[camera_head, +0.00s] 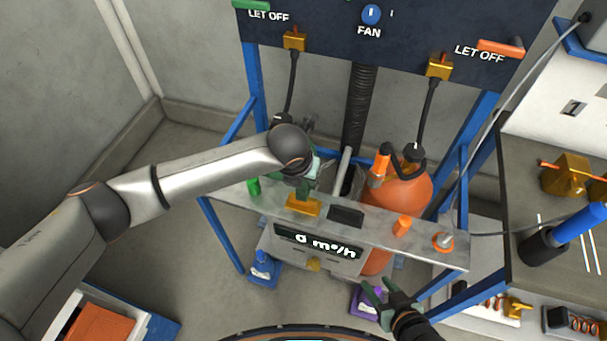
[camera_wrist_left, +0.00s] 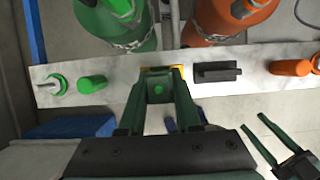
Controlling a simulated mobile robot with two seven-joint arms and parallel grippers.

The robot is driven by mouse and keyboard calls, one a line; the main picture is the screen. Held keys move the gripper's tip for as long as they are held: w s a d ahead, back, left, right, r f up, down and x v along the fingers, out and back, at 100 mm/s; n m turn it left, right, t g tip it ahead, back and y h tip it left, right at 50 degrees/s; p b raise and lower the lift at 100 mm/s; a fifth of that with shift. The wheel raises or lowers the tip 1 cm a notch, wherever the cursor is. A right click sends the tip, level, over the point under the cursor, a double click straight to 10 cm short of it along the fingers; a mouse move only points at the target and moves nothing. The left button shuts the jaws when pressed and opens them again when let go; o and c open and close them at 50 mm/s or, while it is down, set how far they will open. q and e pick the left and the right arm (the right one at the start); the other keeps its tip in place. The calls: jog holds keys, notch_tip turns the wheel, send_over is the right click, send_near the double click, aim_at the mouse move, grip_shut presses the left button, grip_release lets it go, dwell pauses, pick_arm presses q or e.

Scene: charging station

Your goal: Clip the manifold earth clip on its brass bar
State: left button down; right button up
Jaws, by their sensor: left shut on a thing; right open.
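My left gripper (camera_head: 304,192) points down at the shelf. In the left wrist view its dark green fingers (camera_wrist_left: 158,92) are shut on a small grey-green piece with a bright green dot (camera_wrist_left: 158,89). I cannot tell for sure that this piece is the earth clip. A brass-coloured block (camera_head: 303,206) sits on the shelf just below the fingers, and its yellow edge (camera_wrist_left: 178,72) shows behind them. Whether the held piece touches the brass is hidden. My right gripper (camera_head: 378,292) is open and empty, low in front of the shelf; it also shows in the left wrist view (camera_wrist_left: 252,124).
The narrow shelf (camera_head: 375,228) carries a black block (camera_head: 346,216), an orange stub (camera_head: 402,225), an orange ring fitting (camera_head: 443,240) and a green stub (camera_head: 254,186). An orange cylinder (camera_head: 405,188) stands behind it. A workbench is at right.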

aim_at(304, 187)
pick_arm(q)
jog(key=shift+f+b, duration=0.9)
jog(key=shift+f, duration=1.15)
jog(key=c, duration=0.5)
grip_release()
jog(key=shift+r, duration=0.1)
jog(key=v, duration=1.2)
jog(key=shift+r, duration=0.25)
